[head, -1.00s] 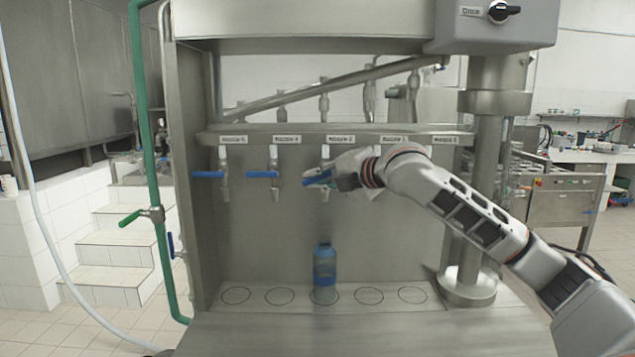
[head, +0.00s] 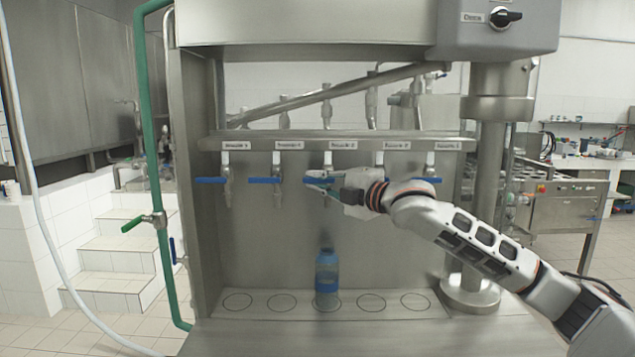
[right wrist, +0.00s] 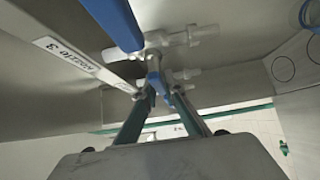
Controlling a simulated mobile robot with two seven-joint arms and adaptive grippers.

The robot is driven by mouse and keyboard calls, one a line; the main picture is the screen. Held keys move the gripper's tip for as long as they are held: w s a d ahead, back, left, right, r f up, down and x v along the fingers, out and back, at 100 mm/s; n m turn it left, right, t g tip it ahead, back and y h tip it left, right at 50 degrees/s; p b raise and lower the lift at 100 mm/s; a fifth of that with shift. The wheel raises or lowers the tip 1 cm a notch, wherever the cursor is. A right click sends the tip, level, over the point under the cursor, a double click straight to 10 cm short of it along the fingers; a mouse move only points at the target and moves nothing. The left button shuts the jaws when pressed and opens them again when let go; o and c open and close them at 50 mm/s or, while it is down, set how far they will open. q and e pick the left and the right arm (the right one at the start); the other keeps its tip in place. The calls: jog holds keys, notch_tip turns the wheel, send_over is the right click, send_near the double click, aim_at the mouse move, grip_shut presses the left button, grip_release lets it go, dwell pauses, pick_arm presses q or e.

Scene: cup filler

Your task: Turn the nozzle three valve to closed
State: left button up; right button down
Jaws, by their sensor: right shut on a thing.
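The nozzle three valve is the middle one in the row, and its blue handle (head: 312,180) points left, about level. My right gripper (head: 320,183) reaches in from the right and is shut on this handle; its fingers partly hide it. In the right wrist view the two fingers (right wrist: 161,92) meet around a small blue part of the handle (right wrist: 153,82), beside the label reading Nozzle 3 (right wrist: 66,53). My left gripper is not in view.
Blue handles of neighbouring valves point left: one (head: 264,181) to the left, one (head: 210,180) farther left, one (head: 428,180) to the right. A blue bottle (head: 327,275) stands below the middle nozzle. A dial (head: 505,18) sits at the upper right.

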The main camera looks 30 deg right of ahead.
aim_at(321, 182)
jog(key=c, duration=2.1)
grip_release()
jog(key=v, duration=0.5)
jog(key=shift+s+d, duration=0.15)
jog(key=shift+s, duration=1.05)
